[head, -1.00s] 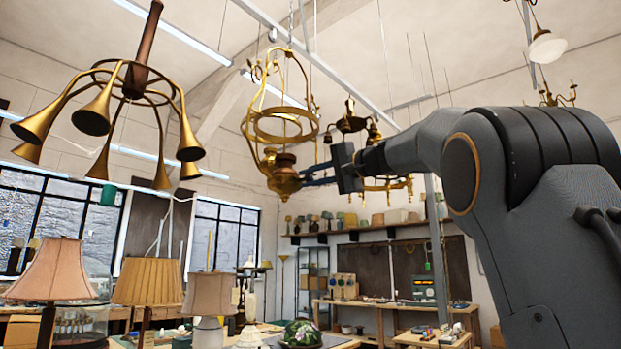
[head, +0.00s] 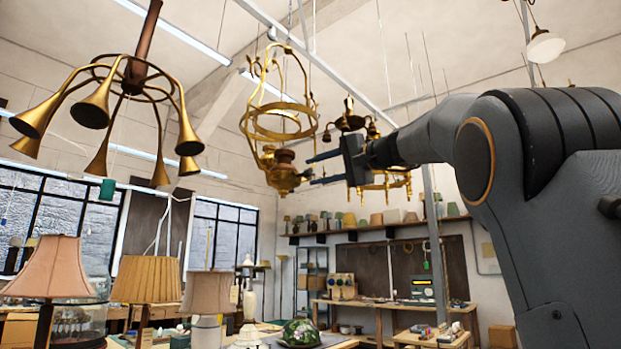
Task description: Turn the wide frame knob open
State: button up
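A brass hanging lamp frame (head: 283,122) with wide rings hangs from the ceiling near the middle of the head view. At its lower end is a rounded brass body (head: 284,175), which may include the knob; I cannot make out a separate knob. My gripper (head: 315,169) is just right of this brass body, its two dark blue fingers pointing left. The fingers are spread apart with nothing visible between them. The fingertips are close to the brass body, and I cannot tell whether they touch it.
A brass horn chandelier (head: 108,95) hangs at the left. Another brass fixture (head: 385,184) hangs behind my gripper. Shaded lamps (head: 148,280) stand on a bench below left. A shelf of small lampshades (head: 375,218) and workbenches are at the back.

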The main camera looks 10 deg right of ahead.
jog(key=shift+b+v, duration=0.7)
jog(key=shift+v, duration=1.6)
